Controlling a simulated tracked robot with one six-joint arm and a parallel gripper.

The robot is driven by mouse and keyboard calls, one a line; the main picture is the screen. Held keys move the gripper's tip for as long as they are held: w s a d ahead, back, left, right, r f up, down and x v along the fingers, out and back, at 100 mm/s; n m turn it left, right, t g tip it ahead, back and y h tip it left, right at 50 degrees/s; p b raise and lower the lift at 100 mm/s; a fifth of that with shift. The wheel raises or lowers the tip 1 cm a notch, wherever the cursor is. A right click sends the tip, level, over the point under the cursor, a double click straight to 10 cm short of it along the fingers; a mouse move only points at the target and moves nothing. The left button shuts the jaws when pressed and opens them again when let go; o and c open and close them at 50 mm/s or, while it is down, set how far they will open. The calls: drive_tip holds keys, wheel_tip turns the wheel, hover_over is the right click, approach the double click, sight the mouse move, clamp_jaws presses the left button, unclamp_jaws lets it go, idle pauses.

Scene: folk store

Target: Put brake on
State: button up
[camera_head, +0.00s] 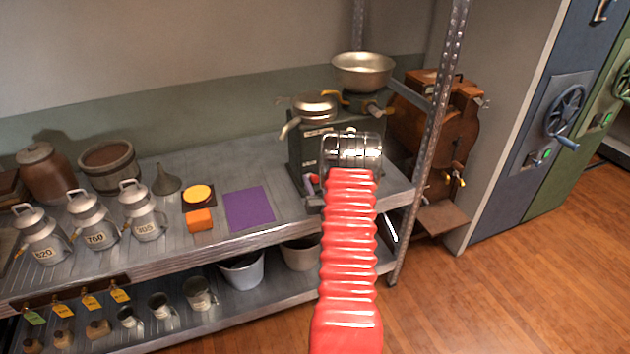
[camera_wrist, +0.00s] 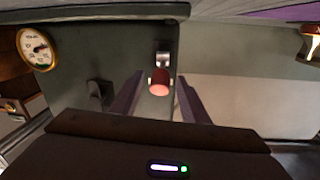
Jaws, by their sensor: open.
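A grey-green machine (camera_head: 298,150) stands on the right end of the metal shelf. A short red-handled lever (camera_head: 312,179) sticks out low on its front and shows left of my metal wrist. In the wrist view the red handle (camera_wrist: 159,83) sits on a light metal stem, end towards the camera. My gripper (camera_wrist: 160,77) is open, one finger each side of the handle in the picture. The fingers look apart from it; I cannot tell whether the handle is in depth between them. The head view hides my fingers behind my wrist and red arm sleeve.
A dial gauge (camera_wrist: 39,48) and a dark knob (camera_wrist: 98,95) sit left of the handle. A metal bowl (camera_head: 363,71) tops the machine. A perforated upright post (camera_head: 433,135) stands to the right. A purple mat (camera_head: 249,208) and milk cans (camera_head: 142,212) lie left.

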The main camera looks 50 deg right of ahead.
drive_tip(key=shift+w+d, duration=0.3)
drive_tip(key=shift+w, duration=0.1)
clamp_jaws()
idle(0.4)
